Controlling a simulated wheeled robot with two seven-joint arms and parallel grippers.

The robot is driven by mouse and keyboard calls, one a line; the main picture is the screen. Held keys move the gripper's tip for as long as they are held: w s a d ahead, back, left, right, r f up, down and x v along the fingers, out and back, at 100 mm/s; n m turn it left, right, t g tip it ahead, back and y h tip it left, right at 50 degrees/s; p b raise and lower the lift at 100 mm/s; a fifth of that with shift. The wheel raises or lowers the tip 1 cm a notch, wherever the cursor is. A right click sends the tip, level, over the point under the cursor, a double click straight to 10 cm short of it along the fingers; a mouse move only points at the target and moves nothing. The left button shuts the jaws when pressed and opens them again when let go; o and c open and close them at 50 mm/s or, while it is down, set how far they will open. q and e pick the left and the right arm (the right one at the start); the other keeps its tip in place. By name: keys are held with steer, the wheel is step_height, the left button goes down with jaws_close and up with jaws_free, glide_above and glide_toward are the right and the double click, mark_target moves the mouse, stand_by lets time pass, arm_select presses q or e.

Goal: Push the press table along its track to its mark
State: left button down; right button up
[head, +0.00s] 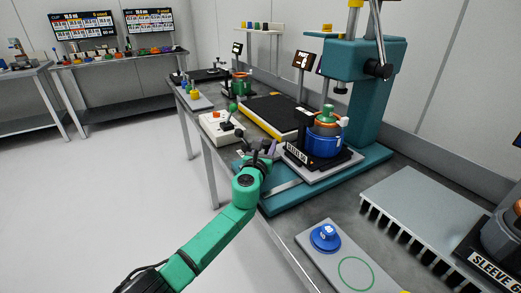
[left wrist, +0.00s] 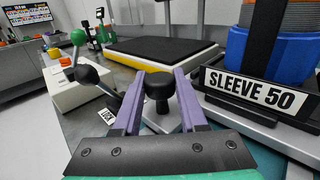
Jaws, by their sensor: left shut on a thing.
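The press table (head: 292,172) is a light grey plate on the teal press base (head: 280,199). It carries a black fixture labelled SLEEVE 50 (left wrist: 262,90), with a blue housing (head: 323,145) topped by orange and green parts. My left gripper (head: 266,152) is at the table's front-left side. In the left wrist view its purple fingers stand on both sides of a black knob (left wrist: 160,88) and are shut on it. The knob rises from a light plate. The mark is not clearly visible. My right gripper is in neither view.
The teal press column (head: 368,105) stands behind the table. A control box (head: 216,127) with a green-knobbed lever and a black mat (head: 271,114) lie further back. A plate with a blue knob (head: 326,237) and a ribbed grey block (head: 418,205) are nearer on the bench.

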arm_select(q)
steer(key=shift+c, duration=2.2)
jaws_free()
steer(key=shift+s+a+r+p, duration=0.1)
steer(key=shift+s+p, duration=0.4)
steer(key=shift+p, duration=0.05)
steer(key=p+v, duration=0.2)
steer(key=v, duration=0.2)
steer(key=shift+s+a, duration=0.1)
steer(key=shift+s, duration=0.3)
steer(key=p+v, duration=0.1)
steer(key=v, duration=0.7)
steer(key=shift+s, duration=0.35)
